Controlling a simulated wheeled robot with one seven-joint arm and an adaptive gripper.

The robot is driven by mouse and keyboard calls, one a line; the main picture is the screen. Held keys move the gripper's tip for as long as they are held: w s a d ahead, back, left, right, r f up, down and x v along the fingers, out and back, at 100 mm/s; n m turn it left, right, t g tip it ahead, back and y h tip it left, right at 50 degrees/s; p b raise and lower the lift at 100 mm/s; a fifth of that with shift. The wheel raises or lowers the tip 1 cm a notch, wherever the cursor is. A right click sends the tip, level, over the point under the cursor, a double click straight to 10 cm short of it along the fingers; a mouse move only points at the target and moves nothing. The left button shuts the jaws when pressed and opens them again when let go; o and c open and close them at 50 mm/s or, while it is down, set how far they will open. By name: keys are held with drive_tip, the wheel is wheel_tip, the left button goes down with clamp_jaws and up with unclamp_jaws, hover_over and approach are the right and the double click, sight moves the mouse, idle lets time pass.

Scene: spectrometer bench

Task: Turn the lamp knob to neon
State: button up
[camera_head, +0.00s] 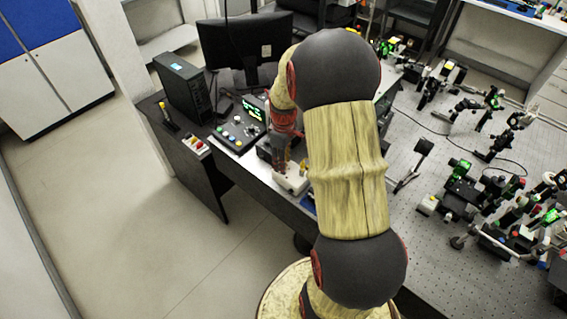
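My gripper (281,160) points down just left of my large arm links, above a small white box (291,183) near the bench's front edge. Its fingers are small and dark here, so I cannot tell whether they are open or shut, or whether they touch anything. A dark control panel (228,139) with several coloured knobs or buttons and a green lit display (254,110) lies left of my gripper. I cannot make out which control is the lamp knob, nor any neon label. My arm hides part of the bench behind it.
A black computer tower (184,87) and a monitor (246,45) stand behind the panel. A small box with coloured buttons (196,145) sits at the bench's left edge. The perforated optical table (405,240) on the right carries several mounts. The floor at left is clear.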

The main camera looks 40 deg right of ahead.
drive_tip(key=shift+f, duration=0.35)
drive_tip(key=c, duration=0.8)
clamp_jaws()
